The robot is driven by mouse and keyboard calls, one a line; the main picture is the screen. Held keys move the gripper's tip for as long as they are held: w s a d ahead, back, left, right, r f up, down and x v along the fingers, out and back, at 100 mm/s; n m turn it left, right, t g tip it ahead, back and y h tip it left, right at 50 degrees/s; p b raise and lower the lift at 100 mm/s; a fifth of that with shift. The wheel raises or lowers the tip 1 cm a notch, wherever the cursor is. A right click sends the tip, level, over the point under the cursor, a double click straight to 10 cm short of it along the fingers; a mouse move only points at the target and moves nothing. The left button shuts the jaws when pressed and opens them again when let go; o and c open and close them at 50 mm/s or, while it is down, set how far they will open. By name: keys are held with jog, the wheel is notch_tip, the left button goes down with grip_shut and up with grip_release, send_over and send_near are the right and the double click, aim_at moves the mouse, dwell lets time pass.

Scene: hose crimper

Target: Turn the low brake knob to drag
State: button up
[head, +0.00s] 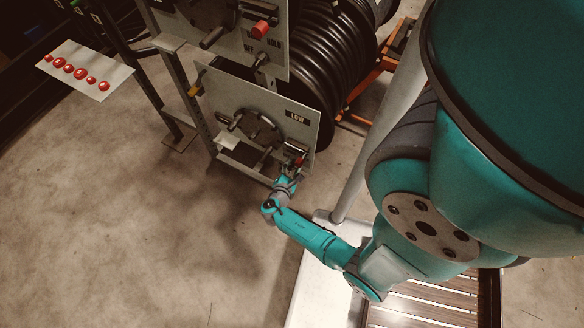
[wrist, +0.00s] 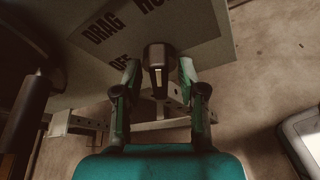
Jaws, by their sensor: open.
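The low brake knob (wrist: 158,58) is dark and round with a pale strip on it, and stands out from the grey panel in the wrist view. My gripper (wrist: 159,73) is open, one finger on each side of the knob, with a gap visible at least on the right. The label DRAG (wrist: 100,29) is at upper left of the knob and OFF (wrist: 119,63) just left of it. A third label, cut off, starts with HO. In the head view my gripper (head: 291,177) is at the lower right of the panel marked LOW (head: 297,115), and hides the knob there.
An upper panel (head: 235,35) with a red knob (head: 260,29) overhangs the low one. A crank-like handle (head: 262,160) stands out left of my gripper. A black hose reel (head: 325,50) is behind. A white plate with red buttons (head: 85,70) is at far left. The floor at left is clear.

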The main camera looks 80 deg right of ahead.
grip_shut()
jog(key=n+g+y, duration=0.1)
jog(key=n+g, duration=0.1)
jog(key=n, duration=0.2)
jog(key=shift+g, duration=0.3)
jog(key=n+g, duration=0.3)
jog(key=shift+s+n+y, duration=0.1)
jog(key=shift+n+y, duration=0.2)
jog(key=shift+n, duration=0.1)
dwell(0.6)
grip_release()
